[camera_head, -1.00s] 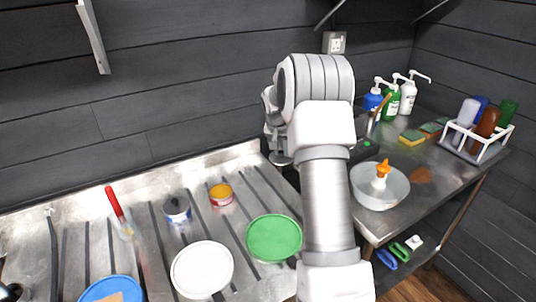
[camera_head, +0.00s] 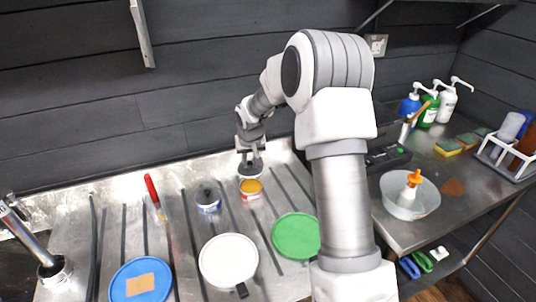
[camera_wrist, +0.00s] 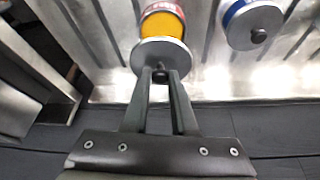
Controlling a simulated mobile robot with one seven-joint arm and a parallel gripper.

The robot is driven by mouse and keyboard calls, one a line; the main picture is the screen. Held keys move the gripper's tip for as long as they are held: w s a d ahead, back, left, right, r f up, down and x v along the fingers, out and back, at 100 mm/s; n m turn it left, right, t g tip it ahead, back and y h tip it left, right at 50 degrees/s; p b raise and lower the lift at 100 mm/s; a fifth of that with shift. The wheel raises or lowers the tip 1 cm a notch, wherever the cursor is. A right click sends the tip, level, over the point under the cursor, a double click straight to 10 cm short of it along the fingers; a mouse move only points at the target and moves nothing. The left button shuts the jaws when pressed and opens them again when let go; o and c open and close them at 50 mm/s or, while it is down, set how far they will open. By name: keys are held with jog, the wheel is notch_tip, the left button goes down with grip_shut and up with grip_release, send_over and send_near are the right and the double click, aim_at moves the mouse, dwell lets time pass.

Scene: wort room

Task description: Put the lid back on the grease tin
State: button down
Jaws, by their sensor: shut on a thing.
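The open tin (camera_head: 251,191) has a red and white label and yellow-orange contents. It stands upright on the ribbed steel drainboard and also shows in the wrist view (camera_wrist: 163,28). My gripper (camera_wrist: 160,76) is shut on the black knob of a round grey metal lid (camera_wrist: 165,52). In the head view, the lid (camera_head: 250,173) is just behind the tin's opening, towards the wall. In the wrist view it overlaps one edge of the opening, leaving most of the yellow showing. I cannot tell whether lid and tin touch.
A lidded blue and white tin (camera_head: 208,203) stands left of the open tin. White (camera_head: 229,260), green (camera_head: 296,236) and blue (camera_head: 140,284) round lids lie nearer. A red-handled brush (camera_head: 153,192) stands left. A bowl (camera_head: 410,197) sits on the right-hand table.

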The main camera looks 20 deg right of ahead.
aim_at(251, 173)
jog(key=shift+f+b, duration=2.2)
jog(key=shift+f, duration=1.05)
jog(key=shift+f+b, duration=0.15)
jog(key=shift+b, duration=0.4)
jog(key=shift+c, duration=0.8)
grip_release()
jog(key=shift+r+p, duration=2.2)
jog(key=shift+r, duration=1.35)
